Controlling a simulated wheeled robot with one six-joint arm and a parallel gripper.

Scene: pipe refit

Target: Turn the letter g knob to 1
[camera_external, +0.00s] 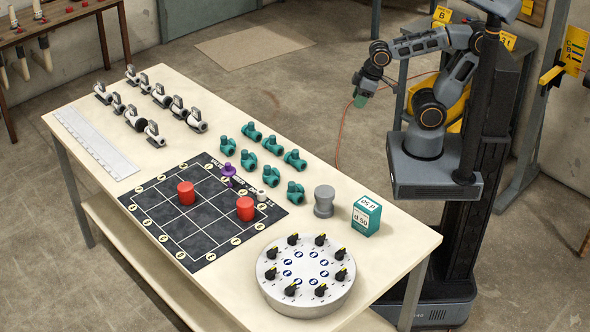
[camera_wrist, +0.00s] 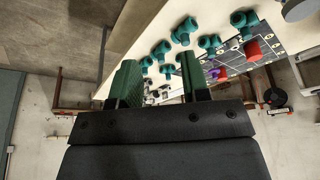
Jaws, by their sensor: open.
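A round grey-white dial base (camera_external: 306,298) sits at the near right end of the table. A ring of black knobs with yellow marks stands on it, among them a knob (camera_external: 320,290) at the near side. Blue-and-white round marks lie inside the ring, but their letters are too small to read, so I cannot tell which knob is g. My gripper (camera_external: 361,97) is raised beyond the table's far edge, well apart from the dial. In the wrist view my gripper (camera_wrist: 158,80) shows two green fingers spread apart with nothing between them. The dial is not in the wrist view.
A grey cylinder (camera_external: 324,201) and a teal box (camera_external: 366,215) stand just behind the dial. Several teal valves (camera_external: 272,145), a black grid board (camera_external: 200,240) with red cylinders, and white pipe valves (camera_external: 161,96) occupy the table. Floor is clear between my arm and the table.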

